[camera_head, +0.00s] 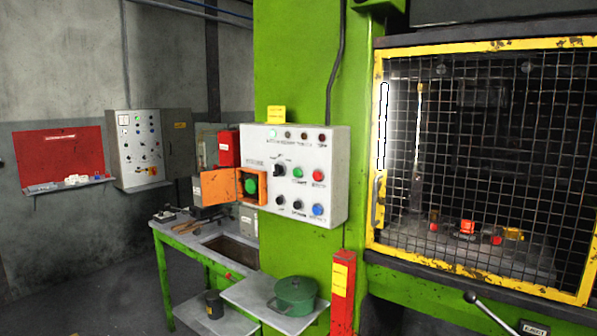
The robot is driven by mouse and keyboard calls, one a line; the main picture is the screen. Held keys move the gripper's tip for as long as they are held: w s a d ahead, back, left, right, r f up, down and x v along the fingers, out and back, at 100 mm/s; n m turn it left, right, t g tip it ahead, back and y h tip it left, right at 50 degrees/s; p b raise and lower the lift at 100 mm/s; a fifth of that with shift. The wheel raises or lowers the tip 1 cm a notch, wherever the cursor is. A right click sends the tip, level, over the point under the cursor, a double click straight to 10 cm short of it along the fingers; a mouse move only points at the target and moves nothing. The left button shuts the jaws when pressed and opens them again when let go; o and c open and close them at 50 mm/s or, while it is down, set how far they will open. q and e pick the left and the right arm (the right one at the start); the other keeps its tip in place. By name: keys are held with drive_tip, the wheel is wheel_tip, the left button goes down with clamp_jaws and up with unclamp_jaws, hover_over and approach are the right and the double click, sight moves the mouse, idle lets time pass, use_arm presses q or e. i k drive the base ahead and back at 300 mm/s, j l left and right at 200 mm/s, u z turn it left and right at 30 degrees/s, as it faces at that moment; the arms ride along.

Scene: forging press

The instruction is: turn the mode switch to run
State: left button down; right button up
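A light grey control panel (323,205) is mounted on the green press column. A large black rotary knob (280,171), which looks like the mode switch, sits at its middle left. Small labels surround the knob, but they are too small to read, so I cannot tell its setting. Two smaller black knobs (281,201) are below it, with a green button (298,172), a red button (318,175) and a blue button (318,210) to the right. Neither of my grippers is in view.
An orange box (219,187) with a green button stands open left of the panel. A green pot (295,294) sits on a shelf below. A yellow-framed mesh guard (480,160) covers the press at right. A lever (487,312) sticks up at lower right.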

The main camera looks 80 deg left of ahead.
sight(278, 169)
drive_tip(key=u, duration=2.75)
